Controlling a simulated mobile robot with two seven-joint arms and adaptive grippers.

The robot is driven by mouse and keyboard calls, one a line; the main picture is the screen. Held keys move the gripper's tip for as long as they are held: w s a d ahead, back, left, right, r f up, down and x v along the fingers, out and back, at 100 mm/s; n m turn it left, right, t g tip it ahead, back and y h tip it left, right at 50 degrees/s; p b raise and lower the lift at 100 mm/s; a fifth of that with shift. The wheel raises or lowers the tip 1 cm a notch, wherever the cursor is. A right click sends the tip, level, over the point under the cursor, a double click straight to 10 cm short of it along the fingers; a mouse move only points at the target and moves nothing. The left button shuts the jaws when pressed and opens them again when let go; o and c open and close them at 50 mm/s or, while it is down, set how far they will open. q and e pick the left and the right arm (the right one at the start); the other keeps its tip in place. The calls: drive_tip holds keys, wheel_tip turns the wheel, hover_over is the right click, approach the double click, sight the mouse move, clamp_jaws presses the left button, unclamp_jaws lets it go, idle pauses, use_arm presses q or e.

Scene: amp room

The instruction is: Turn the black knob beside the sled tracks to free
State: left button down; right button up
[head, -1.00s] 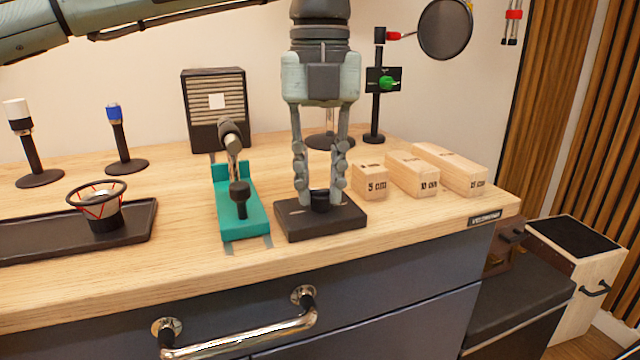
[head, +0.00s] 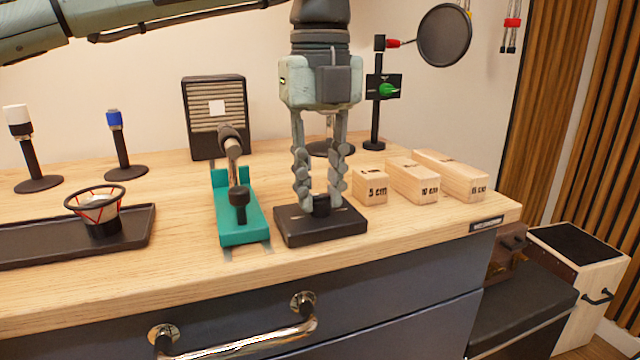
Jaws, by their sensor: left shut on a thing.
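The black knob (head: 321,208) stands on a dark square base (head: 322,232) beside the teal sled (head: 241,224) on its tracks (head: 247,250). My left gripper (head: 320,196) points straight down over the base, its two fingers shut on the knob from both sides. Much of the knob is hidden by the fingertips. I cannot read any mark on the base that tells its setting. The sled carries a grey microphone (head: 230,143) on a tilted stem and a small black knob (head: 239,196) of its own. My right gripper is not in view.
Wooden blocks (head: 413,186) stand close to the right of the base. A dark tray (head: 138,225) with a shock-mount cup (head: 104,226) lies at left. An amp (head: 215,125) and stands are behind. The tabletop's front edge is near, with a drawer handle (head: 240,341) below.

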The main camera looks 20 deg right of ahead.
sight(320, 194)
use_arm(q)
drive_tip(key=c, duration=1.3)
unclamp_jaws()
wheel_tip(320, 194, up, 12)
drive_tip(key=shift+r, duration=0.1)
